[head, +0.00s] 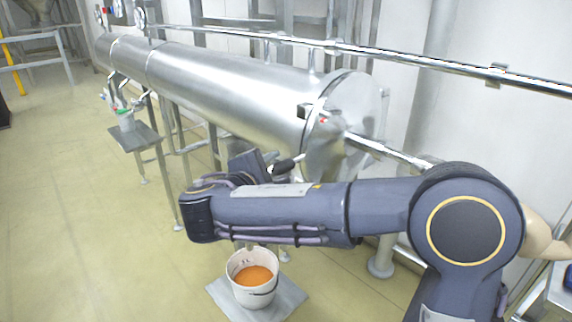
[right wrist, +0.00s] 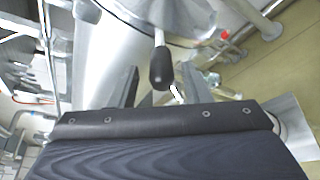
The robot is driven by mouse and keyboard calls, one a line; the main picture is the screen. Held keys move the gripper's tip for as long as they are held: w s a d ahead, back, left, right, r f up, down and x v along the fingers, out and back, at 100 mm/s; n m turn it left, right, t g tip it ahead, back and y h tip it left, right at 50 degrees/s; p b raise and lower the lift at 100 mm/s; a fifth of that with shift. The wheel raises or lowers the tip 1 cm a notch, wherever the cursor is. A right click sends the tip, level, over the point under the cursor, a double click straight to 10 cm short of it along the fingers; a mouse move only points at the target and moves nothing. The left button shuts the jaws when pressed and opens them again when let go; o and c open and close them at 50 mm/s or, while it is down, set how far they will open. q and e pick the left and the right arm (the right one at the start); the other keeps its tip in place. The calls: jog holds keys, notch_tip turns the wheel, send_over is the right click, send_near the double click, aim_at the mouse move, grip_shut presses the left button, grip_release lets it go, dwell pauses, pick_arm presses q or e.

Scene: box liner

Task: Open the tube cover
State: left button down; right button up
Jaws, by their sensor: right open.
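A long shiny steel tube (head: 220,85) runs from the upper left to the centre in the head view. Its round cover (head: 350,110) is at the near right end and sits against the tube. A handle with a black knob (head: 284,166) sticks out below the cover. My right gripper (head: 268,162) is beside the knob, partly hidden behind my right arm. In the right wrist view, its fingers (right wrist: 160,88) are apart, with the black knob (right wrist: 162,72) between them in the picture. I cannot tell whether they touch it. My left gripper does not show.
A white bucket of orange liquid (head: 254,276) stands on a grey plate (head: 292,297) below my right arm. A small stand (head: 135,137) is under the tube at left. A steel pipe (head: 400,57) runs above. Floor at left is clear.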

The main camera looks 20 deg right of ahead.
aim_at(286, 165)
jog(key=shift+x, duration=2.25)
jog(key=shift+f, duration=0.1)
grip_shut()
